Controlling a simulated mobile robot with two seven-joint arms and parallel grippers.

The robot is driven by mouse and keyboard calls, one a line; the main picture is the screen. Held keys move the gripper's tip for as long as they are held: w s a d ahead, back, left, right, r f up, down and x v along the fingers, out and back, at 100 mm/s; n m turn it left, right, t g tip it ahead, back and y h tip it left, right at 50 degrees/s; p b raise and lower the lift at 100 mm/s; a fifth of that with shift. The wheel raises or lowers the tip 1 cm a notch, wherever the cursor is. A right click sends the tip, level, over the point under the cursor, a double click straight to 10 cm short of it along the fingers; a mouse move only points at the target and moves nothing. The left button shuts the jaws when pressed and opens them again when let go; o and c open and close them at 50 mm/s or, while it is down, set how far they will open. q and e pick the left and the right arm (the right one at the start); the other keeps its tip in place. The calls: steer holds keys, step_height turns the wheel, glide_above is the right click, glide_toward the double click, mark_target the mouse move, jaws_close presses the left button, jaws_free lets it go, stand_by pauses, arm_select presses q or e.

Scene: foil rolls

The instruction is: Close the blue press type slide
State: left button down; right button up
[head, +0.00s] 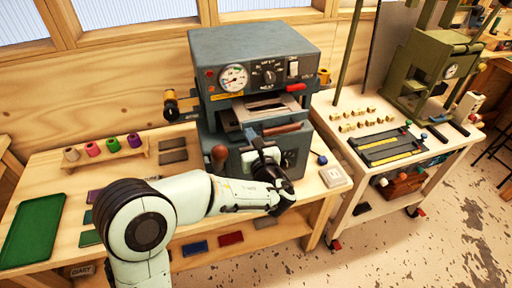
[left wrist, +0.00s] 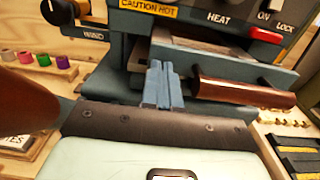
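The blue-grey press (head: 255,60) stands on the wooden bench. Its slide (head: 262,107) sticks out of the front opening, with a brown handle (head: 282,129) across its front. In the left wrist view the slide (left wrist: 225,68) and the handle (left wrist: 245,92) are close ahead. My left gripper (head: 262,148) is in front of the press, just below the slide. Its fingers (left wrist: 162,85) are together and empty, pointing at the slide's front left of the handle. I cannot tell whether they touch it. My right gripper is not in view.
A rack (head: 110,155) of coloured foil rolls and a green tray (head: 32,230) are on the left of the bench. A brown knob (head: 219,153) stands left of my gripper. A white box (head: 335,176) sits at the right corner. A second table (head: 350,97) stands to the right.

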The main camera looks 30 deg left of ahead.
mark_target(243, 118)
arm_select(q)
steer(key=x, duration=0.8)
steer(key=shift+w+a, duration=0.1)
steer(key=shift+w, duration=0.05)
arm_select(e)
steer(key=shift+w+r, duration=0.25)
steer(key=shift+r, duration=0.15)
